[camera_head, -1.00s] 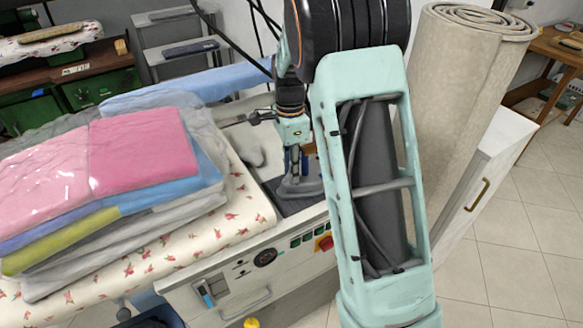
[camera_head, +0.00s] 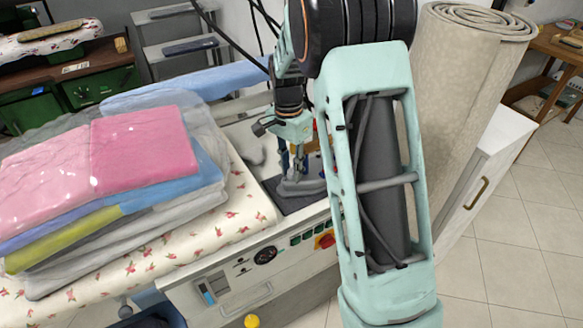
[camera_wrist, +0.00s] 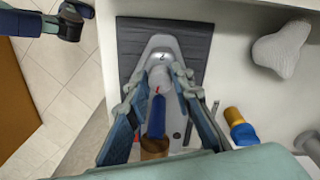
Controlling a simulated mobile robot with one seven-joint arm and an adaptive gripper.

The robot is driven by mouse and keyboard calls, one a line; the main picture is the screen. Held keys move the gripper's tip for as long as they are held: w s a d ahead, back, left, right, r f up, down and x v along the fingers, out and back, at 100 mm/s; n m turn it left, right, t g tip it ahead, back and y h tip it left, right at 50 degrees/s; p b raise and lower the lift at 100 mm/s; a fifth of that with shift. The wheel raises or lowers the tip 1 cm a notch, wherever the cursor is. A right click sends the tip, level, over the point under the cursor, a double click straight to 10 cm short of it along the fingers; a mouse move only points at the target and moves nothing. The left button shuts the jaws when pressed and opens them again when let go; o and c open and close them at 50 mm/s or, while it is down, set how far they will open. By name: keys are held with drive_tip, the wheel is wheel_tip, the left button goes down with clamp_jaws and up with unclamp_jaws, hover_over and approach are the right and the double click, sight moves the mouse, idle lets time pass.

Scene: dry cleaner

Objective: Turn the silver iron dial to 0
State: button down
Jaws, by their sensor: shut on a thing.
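The silver iron (camera_wrist: 162,46) lies on a dark grey pad (camera_wrist: 133,35) in the wrist view, its tip toward the top of the picture. Its light grey dial (camera_wrist: 160,82) shows a small red mark; the numbers are too small to read. My gripper (camera_wrist: 162,78) is directly over the iron, with a fingertip on each side of the dial, shut on it. The iron's blue and brown handle (camera_wrist: 154,118) runs between the fingers. In the head view the iron (camera_head: 300,187) sits below my gripper (camera_head: 293,168), and the dial cannot be made out there.
The iron stands on a white pressing station with a control panel (camera_head: 240,278). Stacked bagged clothes (camera_head: 140,150) are to the left. A rolled carpet (camera_head: 460,110) stands to the right. In the wrist view, a blue and orange object (camera_wrist: 240,127) and a pale lump (camera_wrist: 282,48) lie nearby.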

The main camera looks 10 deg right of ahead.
sight(290, 170)
idle(0.3)
drive_tip(key=c, duration=1.7)
unclamp_jaws()
drive_tip(key=r, duration=1.2)
drive_tip(key=shift+w+a, duration=0.2)
drive_tip(key=shift+w, duration=0.05)
drive_tip(key=shift+o, duration=0.2)
